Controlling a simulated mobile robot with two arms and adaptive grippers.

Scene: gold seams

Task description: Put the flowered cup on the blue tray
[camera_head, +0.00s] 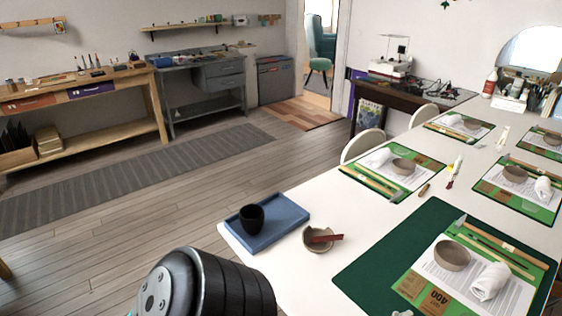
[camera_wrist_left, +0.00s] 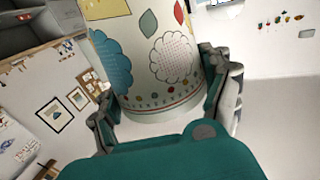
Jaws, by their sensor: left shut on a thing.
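The flowered cup (camera_wrist_left: 150,50) fills the upper middle of the left wrist view. It is cream with blue and pink blossoms, leaves and a dotted band. My left gripper (camera_wrist_left: 165,97) has a finger on each side of the cup and is shut on it. Neither shows in the head view. The blue tray (camera_head: 291,212) lies on the near left corner of the white table in the head view. A small black cup (camera_head: 252,219) stands on its left part. My right gripper is in no view.
A taupe bowl (camera_head: 318,240) with a dark red stick stands right of the tray. A dark green mat (camera_head: 375,270) with a kit lies further right. The tray's right part is bare. A dark part of my arm (camera_head: 205,285) covers the bottom foreground.

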